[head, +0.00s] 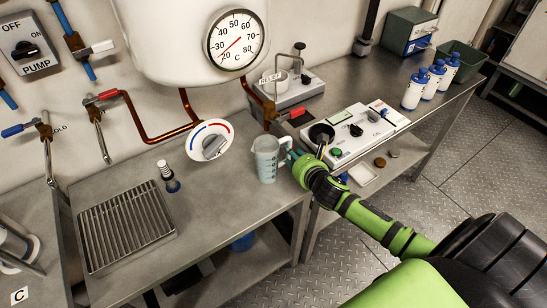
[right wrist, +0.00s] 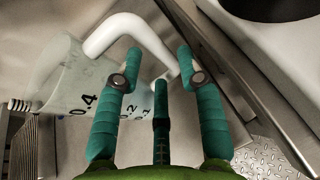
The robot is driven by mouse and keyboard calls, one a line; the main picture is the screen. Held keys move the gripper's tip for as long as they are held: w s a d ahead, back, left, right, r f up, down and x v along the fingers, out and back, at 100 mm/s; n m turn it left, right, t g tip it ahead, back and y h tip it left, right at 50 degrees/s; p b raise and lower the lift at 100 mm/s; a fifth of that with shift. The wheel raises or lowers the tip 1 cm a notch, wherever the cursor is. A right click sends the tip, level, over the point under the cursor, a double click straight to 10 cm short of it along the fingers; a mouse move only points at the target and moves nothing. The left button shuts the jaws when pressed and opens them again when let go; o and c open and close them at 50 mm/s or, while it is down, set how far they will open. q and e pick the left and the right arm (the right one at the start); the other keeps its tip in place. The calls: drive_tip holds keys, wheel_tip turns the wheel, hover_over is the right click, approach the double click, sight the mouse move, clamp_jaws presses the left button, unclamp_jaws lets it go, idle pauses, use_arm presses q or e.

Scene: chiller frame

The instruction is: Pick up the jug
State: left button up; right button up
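The jug (head: 266,162) is pale and translucent with a measuring scale. It stands upright near the right end of the steel bench, its handle on the right side. My right gripper (head: 291,158) is at the handle side, reaching in from the right. In the right wrist view, the jug body (right wrist: 72,80) is at the left, partly behind a finger. Its white handle (right wrist: 125,32) arches across the top, with its right part seen between the green fingertips (right wrist: 158,54). The fingers are apart; whether they touch the handle is unclear. My left gripper is out of view.
A dial (head: 208,140) and copper pipes stand behind the jug. A drain grate (head: 125,227) and a small bottle (head: 168,176) are to the left. A control box (head: 355,132) and blue-capped bottles (head: 413,90) are on the right bench. The bench left of the jug is mostly clear.

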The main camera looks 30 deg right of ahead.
sight(287, 157)
drive_tip(key=shift+x, duration=2.2)
drive_tip(key=shift+a, duration=0.15)
clamp_jaws()
